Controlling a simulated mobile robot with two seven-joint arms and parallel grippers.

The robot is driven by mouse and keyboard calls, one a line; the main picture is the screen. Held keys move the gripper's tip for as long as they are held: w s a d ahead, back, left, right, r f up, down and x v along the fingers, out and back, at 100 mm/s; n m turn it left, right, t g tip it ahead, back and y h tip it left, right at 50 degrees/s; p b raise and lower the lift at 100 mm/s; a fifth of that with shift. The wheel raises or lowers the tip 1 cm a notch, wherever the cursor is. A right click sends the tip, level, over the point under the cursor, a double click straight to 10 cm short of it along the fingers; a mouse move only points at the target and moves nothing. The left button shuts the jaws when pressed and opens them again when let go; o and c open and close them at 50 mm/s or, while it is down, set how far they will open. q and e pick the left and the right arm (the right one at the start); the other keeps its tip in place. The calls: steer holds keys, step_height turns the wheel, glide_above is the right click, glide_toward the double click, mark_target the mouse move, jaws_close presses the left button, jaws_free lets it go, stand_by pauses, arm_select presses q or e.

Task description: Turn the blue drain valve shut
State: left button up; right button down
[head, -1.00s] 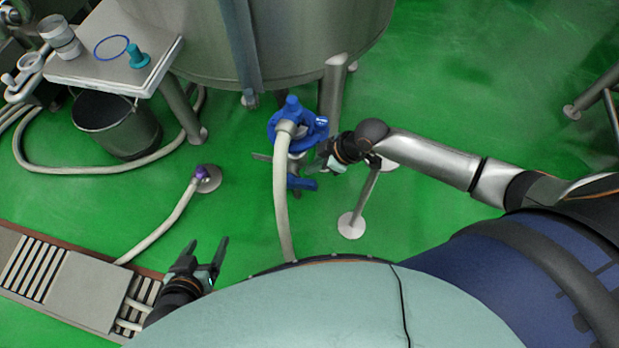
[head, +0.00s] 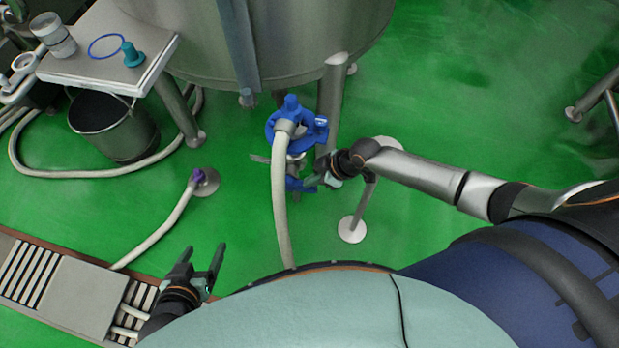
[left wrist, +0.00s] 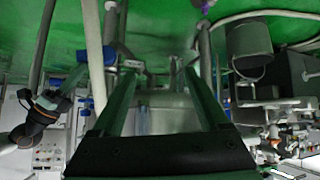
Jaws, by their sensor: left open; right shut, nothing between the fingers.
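The blue drain valve fitting (head: 296,126) sits under the tank's front edge, with a pale hose running down from it. A smaller blue part (head: 293,184) shows just below, partly hidden by the hose. I cannot tell which blue part turns. My right gripper (head: 314,182) is shut and empty, its tips close beside the lower blue part; contact is unclear. My left gripper (head: 202,262) is open and empty above the floor, well to the lower left of the valve. Its fingers also show in the left wrist view (left wrist: 157,75).
The steel tank (head: 290,45) stands behind the valve, with a leg (head: 333,100) right of it. A side table (head: 110,62), a bucket (head: 115,125) and a purple-ended hose (head: 165,228) are at left. A floor grate (head: 75,290) lies lower left. Green floor is open at right.

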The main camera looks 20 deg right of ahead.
steer(key=shift+s+d+f, duration=0.3)
steer(key=shift+d+f, duration=0.15)
steer(key=shift+f, duration=0.35)
steer(key=shift+r, duration=0.1)
steer(key=shift+s, duration=0.1)
